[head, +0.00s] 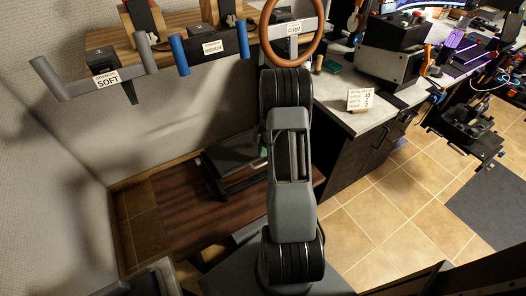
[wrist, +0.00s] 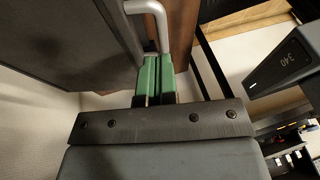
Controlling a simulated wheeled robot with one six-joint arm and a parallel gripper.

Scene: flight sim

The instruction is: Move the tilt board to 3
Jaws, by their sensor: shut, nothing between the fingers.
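In the wrist view, my gripper (wrist: 153,76) shows its two green fingertips pressed together with nothing between them. A pale grey bent bar handle (wrist: 150,9) is just beyond the tips; I cannot tell whether they touch it. A large dark grey panel (wrist: 60,40) fills the upper left beside the fingers. It may be the tilt board, but no scale or number 3 is readable. In the head view, a dark grey board (head: 232,158) sits low behind my arm, over a dark wood platform. My arm hides part of it and most of my gripper.
A wall rack holds handles labelled SOFT (head: 107,79), MEDIUM (head: 213,47) and FIRM, with a wooden ring (head: 267,38) by the last. A cluttered grey counter (head: 345,118) stands to the right. The tiled floor (head: 365,205) is open.

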